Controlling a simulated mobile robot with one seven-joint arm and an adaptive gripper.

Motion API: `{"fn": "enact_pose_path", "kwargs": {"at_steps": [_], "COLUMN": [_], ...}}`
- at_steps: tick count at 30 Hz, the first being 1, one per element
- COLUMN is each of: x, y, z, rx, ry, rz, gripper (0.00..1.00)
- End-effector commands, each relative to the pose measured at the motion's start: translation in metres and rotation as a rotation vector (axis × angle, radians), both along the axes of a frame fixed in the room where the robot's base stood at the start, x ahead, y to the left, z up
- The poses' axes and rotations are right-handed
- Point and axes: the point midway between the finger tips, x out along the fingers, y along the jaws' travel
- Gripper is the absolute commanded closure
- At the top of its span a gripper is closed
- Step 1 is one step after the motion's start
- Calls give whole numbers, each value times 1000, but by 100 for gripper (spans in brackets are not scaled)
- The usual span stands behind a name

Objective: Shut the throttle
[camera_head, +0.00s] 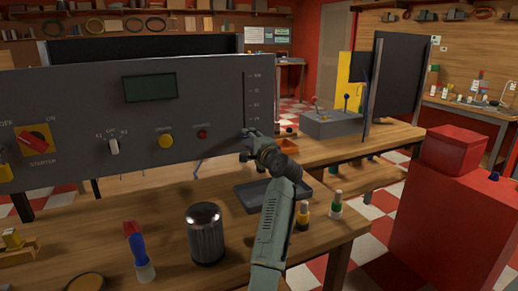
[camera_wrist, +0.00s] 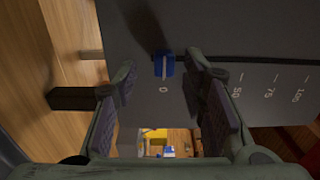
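The throttle is a blue slider knob (camera_wrist: 164,66) on the dark grey control panel (camera_wrist: 245,45). In the wrist view it sits beside the 0 label, at the 0 end of the printed scale. My gripper (camera_wrist: 163,74) is open, its two fingers apart on either side of the knob, with visible gaps and no clear contact. In the head view my gripper (camera_head: 250,140) is at the panel's lower right edge, below the scale marks, and hides the knob there.
The panel (camera_head: 95,100) also carries a red starter switch (camera_head: 35,140), a selector, yellow and red buttons and a display. Below on the bench stand a metal canister (camera_head: 205,233), a blue bottle (camera_head: 138,252), small bottles and a dark tray (camera_head: 255,196). A red cabinet (camera_head: 450,215) stands right.

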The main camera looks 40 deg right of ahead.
Motion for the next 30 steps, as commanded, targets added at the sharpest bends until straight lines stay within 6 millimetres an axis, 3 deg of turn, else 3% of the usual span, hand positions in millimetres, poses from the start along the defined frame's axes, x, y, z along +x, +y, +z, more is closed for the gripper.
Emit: {"fn": "enact_pose_path", "kwargs": {"at_steps": [9,15,30], "x": [-63,-87,-93], "y": [14,21,22], "z": [-1,0,-1], "rx": [0,0,0], "ry": [0,1,2], "rz": [-2,-1,0], "gripper": [62,62,62]}}
